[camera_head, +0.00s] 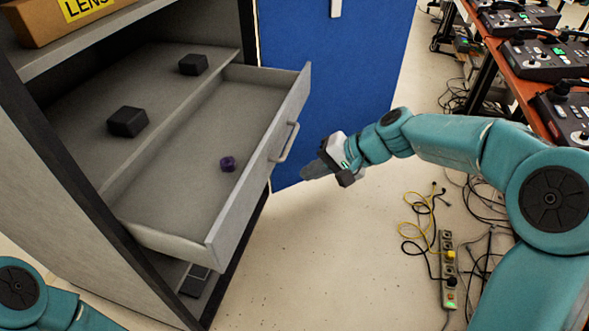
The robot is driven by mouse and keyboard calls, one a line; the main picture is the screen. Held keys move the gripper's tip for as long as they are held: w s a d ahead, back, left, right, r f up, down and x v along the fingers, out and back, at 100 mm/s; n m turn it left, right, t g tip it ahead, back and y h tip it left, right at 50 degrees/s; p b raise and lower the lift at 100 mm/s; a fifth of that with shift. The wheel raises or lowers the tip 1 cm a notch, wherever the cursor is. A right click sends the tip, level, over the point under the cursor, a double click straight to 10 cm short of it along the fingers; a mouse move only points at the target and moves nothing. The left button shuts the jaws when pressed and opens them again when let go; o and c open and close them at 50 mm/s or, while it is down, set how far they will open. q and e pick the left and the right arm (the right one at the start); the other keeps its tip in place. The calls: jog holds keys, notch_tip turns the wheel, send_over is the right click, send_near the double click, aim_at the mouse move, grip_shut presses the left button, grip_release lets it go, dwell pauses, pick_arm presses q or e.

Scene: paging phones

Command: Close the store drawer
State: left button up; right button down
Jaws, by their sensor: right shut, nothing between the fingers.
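The store drawer (250,155) is a grey drawer pulled out from a grey cabinet (75,185) on the left. Its front panel faces right and carries a metal bar handle (288,143). A small purple object (228,164) lies inside the drawer. My right gripper (308,173) is shut and empty. It appears just to the right of the drawer front, beside the handle, with a small gap in the picture. Part of my left arm shows at the bottom left, but its gripper is out of view.
Two black blocks (128,121) sit on the cabinet shelf. A box marked LENS (45,22) is on the upper shelf. A blue panel (335,70) stands behind the drawer. A power strip (448,265) and cables lie on the floor at right, below an orange table (510,62) with consoles.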

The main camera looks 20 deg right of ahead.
aim_at(259, 185)
jog(key=x, duration=0.3)
jog(key=r+x, duration=0.1)
jog(key=x, duration=0.3)
jog(key=w+a+x, duration=0.1)
jog(key=x, duration=0.2)
jog(key=shift+w+a+p, duration=0.1)
jog(key=shift+a+p, duration=0.1)
jog(key=shift+p, duration=0.15)
jog(key=shift+w+a, duration=0.2)
jog(key=shift+a, duration=0.25)
jog(key=shift+w+f, duration=0.1)
